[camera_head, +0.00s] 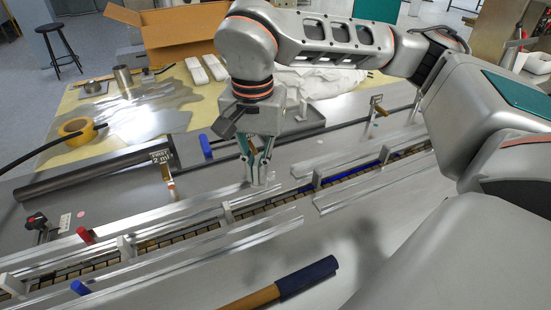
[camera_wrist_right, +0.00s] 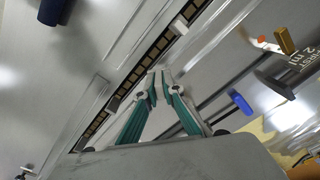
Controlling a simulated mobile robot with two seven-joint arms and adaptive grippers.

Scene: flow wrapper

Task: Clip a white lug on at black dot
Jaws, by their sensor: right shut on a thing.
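My right gripper (camera_head: 260,178) is above the far guide rail of the chain channel, pointing down, with its fingers close together. It is shut on a small pale thing, which looks like a white lug, mostly hidden between the fingertips. In the right wrist view, the gripper (camera_wrist_right: 156,84) shows its green-sided fingers converging beside the chain. Other white lugs stand upright along the chain: one left of the gripper (camera_head: 227,212), one further left (camera_head: 125,247), and one to the right (camera_head: 317,181). I cannot make out a black dot. My left gripper is not in view.
Another blue piece (camera_head: 205,146) is behind the rails. A "FIRST 2 ml" sign (camera_head: 161,157) stands nearby. A blue-and-tan handle (camera_head: 285,284) lies in front. Long metal guides flank the chain.

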